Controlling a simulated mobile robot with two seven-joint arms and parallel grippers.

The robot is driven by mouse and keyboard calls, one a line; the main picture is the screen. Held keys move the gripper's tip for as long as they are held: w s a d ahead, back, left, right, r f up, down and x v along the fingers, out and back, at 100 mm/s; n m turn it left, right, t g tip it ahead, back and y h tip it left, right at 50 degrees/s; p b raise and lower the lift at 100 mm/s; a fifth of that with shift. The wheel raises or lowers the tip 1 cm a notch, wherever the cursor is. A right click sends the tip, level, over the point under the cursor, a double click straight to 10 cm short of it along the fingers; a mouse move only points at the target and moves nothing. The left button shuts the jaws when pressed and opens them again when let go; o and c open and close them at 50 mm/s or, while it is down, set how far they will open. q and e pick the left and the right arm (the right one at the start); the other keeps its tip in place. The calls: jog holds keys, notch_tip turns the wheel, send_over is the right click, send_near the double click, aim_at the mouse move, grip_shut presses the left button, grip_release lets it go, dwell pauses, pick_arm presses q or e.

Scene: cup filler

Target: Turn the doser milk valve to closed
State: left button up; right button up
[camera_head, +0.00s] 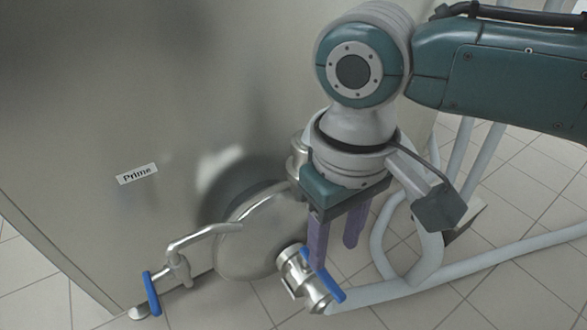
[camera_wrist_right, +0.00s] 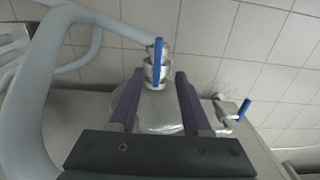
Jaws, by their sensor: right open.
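A steel valve (camera_head: 296,270) with a blue lever handle (camera_head: 327,281) sits on the outlet of a rounded metal vessel (camera_head: 262,238). In the head view its lever slants down to the right. My right gripper (camera_head: 337,248) is open, with purple fingers pointing down just above this valve. In the right wrist view, the blue lever (camera_wrist_right: 158,60) shows in line with the gap between the fingertips (camera_wrist_right: 160,76). I cannot tell whether a finger touches it. No label on this valve is readable. My left gripper is not in view.
A second blue-handled valve (camera_head: 151,293) is on a thin pipe at the left; it also shows in the right wrist view (camera_wrist_right: 243,109). A "Prime" label (camera_head: 137,174) is on the metal panel (camera_head: 100,110). Pale hoses (camera_head: 470,258) run at the right over the tiled floor.

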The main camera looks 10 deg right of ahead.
aim_at(329, 281)
jog(key=f+b, duration=0.4)
jog(key=f, duration=0.1)
jog(key=f+b, duration=0.2)
jog(key=shift+w+d+f, duration=0.1)
jog(key=shift+d+f, duration=0.15)
jog(key=shift+f, duration=0.15)
jog(key=shift+a+f, duration=0.15)
jog(key=shift+f, duration=0.1)
jog(key=shift+r, duration=0.1)
jog(key=shift+c, duration=1.2)
grip_shut()
